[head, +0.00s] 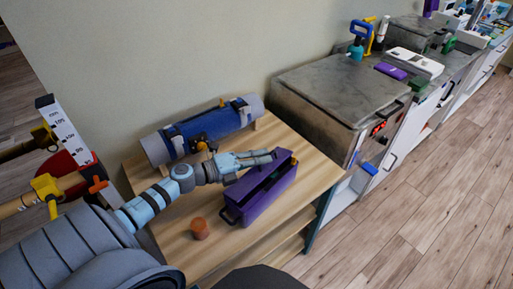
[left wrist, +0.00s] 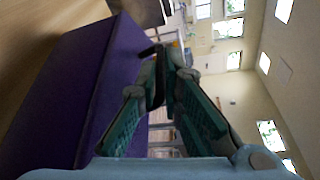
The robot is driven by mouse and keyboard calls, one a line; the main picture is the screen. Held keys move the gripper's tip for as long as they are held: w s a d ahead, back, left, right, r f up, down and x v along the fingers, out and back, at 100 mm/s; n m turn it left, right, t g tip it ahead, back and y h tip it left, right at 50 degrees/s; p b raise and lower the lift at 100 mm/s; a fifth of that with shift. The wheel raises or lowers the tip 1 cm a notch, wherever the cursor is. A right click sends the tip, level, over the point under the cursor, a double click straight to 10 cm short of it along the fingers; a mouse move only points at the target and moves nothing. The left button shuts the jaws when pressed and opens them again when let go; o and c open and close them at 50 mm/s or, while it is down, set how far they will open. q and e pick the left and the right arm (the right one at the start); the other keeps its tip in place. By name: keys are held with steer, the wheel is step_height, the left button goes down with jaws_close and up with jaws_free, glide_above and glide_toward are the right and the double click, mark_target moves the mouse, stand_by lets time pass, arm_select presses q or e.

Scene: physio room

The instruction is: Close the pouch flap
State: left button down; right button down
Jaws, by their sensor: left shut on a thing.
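The purple pouch (head: 264,202) stands on the wooden table, long and box-shaped, with its top open and a dark inside. Its flap (head: 286,157) is raised along the back side. My left gripper (head: 268,157) is at the flap, shut on its edge; the fingers partly cover it. In the left wrist view the fingers (left wrist: 161,58) are nearly together beside a broad purple face of the pouch (left wrist: 85,85). The exact grip at the fingertips is hard to see. My right gripper is not in view.
A blue rolled mat (head: 205,131) with straps lies behind on the wooden table (head: 190,255). A small orange jar (head: 200,228) stands at the front left of the pouch. A grey metal unit (head: 335,90) stands to the right, close to the table.

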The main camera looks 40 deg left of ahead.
mark_target(242, 179)
arm_select(q)
steer(key=shift+d+m+g+y+p, duration=0.3)
steer(key=shift+d+m+p, duration=0.2)
steer(key=shift+m+p, duration=0.5)
steer(key=shift+d+f+m+y+p, duration=0.3)
steer(key=shift+f+m+p, duration=0.1)
steer(key=shift+p, duration=0.4)
steer(key=c, duration=2)
jaws_free()
steer(key=shift+s, duration=0.1)
steer(key=v, duration=0.7)
steer(key=shift+s+a+r, duration=0.1)
steer(key=shift+s+a, duration=0.05)
steer(key=shift+s, duration=0.05)
